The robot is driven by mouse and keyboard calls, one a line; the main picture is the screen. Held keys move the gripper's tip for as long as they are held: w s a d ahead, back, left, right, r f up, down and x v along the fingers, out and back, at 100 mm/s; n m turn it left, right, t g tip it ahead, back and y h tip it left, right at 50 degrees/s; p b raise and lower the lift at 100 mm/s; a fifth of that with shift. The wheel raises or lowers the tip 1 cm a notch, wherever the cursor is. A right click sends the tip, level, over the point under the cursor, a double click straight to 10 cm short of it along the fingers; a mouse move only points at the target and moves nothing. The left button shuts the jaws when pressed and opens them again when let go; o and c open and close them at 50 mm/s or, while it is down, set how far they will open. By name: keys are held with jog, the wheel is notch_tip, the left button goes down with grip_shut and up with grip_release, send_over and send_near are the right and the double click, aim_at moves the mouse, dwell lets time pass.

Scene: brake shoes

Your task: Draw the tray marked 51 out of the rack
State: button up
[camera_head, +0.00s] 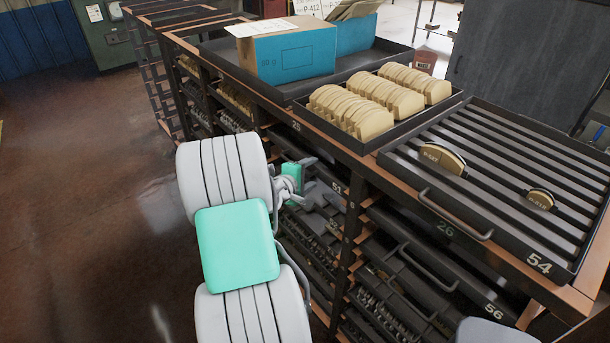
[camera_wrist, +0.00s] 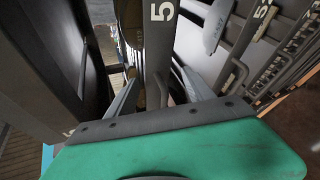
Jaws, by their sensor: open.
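The dark tray marked 51 (camera_head: 336,188) sits in the rack, its number showing just right of my gripper (camera_head: 308,190). My arm and gripper hide much of its front. In the wrist view my gripper (camera_wrist: 160,88) is open, with a finger on each side of a dark front bearing a white 5 (camera_wrist: 160,45). The rest of that number is cut off at the top edge, so I cannot confirm there that it is 51. I cannot tell whether the fingers touch a handle.
The rack (camera_head: 352,225) holds several other trays, including one marked 56 (camera_head: 440,296) at lower right. A tray marked 54 (camera_head: 470,220), with two brake shoes, lies on top. A tray of tan shoes (camera_head: 372,145) and a blue box (camera_head: 292,55) stand behind. The floor at left is clear.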

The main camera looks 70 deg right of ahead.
jog(key=shift+s+f, duration=0.1)
jog(key=shift+f, duration=0.1)
grip_shut()
dwell(0.6)
